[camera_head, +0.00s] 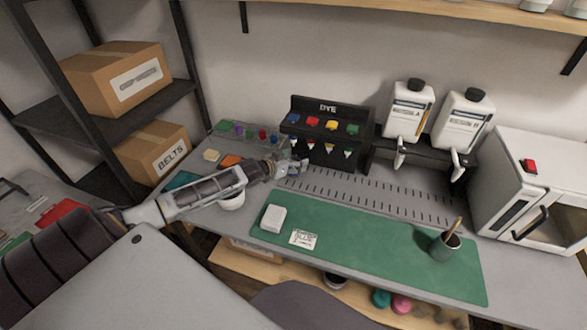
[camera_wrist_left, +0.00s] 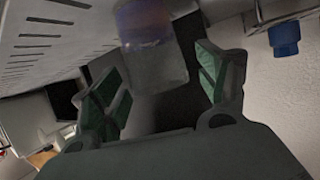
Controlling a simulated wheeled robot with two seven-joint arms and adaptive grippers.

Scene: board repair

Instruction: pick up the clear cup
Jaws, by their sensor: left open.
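The clear cup (camera_wrist_left: 150,45) shows in the left wrist view as a blurred, see-through cylinder with a purple-blue tint. It lies between the fingertips of my left gripper (camera_wrist_left: 157,80) or just past them; the depth is hard to tell. The green-padded fingers are spread apart, with visible gaps on both sides of the cup. In the head view my left gripper (camera_head: 283,167) reaches over the back left of the bench, in front of the dye rack. The cup is small and partly hidden by the gripper there. My right gripper is not in view.
The black dye rack (camera_head: 327,132) stands right behind the gripper. A white bowl (camera_head: 232,201) sits below my left arm. Small coloured items lie to the left. A green mat (camera_head: 370,245) holds a white block (camera_head: 273,218), a card (camera_head: 304,237) and a dark brush cup (camera_head: 444,246).

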